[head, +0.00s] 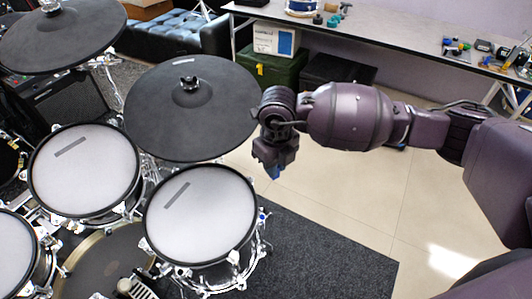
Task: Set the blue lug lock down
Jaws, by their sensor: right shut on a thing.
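My right gripper (274,163) is shut on a small blue piece, the blue lug lock (275,172). Only its lower part shows below the fingers; the rest is hidden by them. The gripper points down and sits to the right of the large black cymbal pad, above and right of the nearest white mesh drum pad (201,215). The lug lock appears apart from the drum. A small blue spot (262,213) shows at that drum's right rim, too small to make out. My left gripper is not in view.
Black cymbal pads (190,120) stand at upper left, and more mesh pads (84,170) at left. A dark mat (325,255) lies under the kit. A long table (410,45) with tools and a green box (270,72) are behind. Tiled floor at centre right is clear.

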